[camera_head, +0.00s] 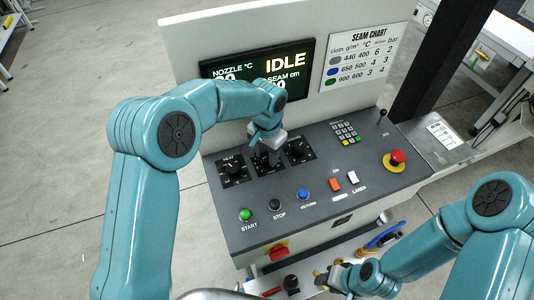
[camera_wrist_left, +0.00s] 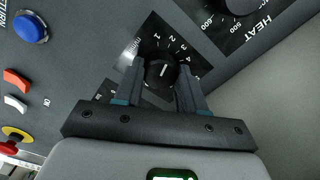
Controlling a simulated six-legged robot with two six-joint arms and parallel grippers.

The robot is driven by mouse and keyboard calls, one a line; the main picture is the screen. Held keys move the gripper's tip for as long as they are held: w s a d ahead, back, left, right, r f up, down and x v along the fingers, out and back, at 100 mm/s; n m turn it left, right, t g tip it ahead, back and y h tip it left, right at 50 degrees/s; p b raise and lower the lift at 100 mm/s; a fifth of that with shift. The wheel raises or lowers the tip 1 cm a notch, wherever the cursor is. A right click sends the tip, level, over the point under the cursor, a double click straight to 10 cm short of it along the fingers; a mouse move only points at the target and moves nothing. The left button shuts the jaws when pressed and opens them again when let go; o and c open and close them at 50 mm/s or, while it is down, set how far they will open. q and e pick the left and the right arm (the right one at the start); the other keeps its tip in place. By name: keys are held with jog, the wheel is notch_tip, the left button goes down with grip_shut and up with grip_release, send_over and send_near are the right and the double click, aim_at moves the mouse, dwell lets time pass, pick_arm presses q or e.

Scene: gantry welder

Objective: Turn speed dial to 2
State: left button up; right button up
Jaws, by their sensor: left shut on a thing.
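The speed dial (camera_wrist_left: 161,70) is a black round knob with a white pointer line on a black plate numbered in white, marked m/min. In the left wrist view its pointer points up the picture towards the low numbers; I cannot tell exactly which number it meets. My left gripper (camera_wrist_left: 161,84) has one finger on each side of the knob and is shut on it. In the head view my left gripper (camera_head: 268,155) covers most of the middle dial of three. My right gripper (camera_head: 330,278) is low, by the shelf under the panel; its jaws are too small to read.
Green START (camera_head: 246,214), black STOP (camera_head: 275,204) and blue RETURN (camera_head: 303,194) buttons are in front. A red emergency button (camera_head: 398,156) is right. The screen (camera_head: 262,76) reads IDLE.

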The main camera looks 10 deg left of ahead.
aim_at(267, 157)
pick_arm(q)
jog(key=o, duration=1.1)
jog(key=shift+r, duration=0.1)
jog(key=shift+c, duration=0.2)
jog(key=shift+r, duration=0.35)
notch_tip(267, 157, up, 16)
jog(key=b, duration=0.1)
jog(key=shift+f, duration=0.2)
jog(key=shift+s, duration=0.1)
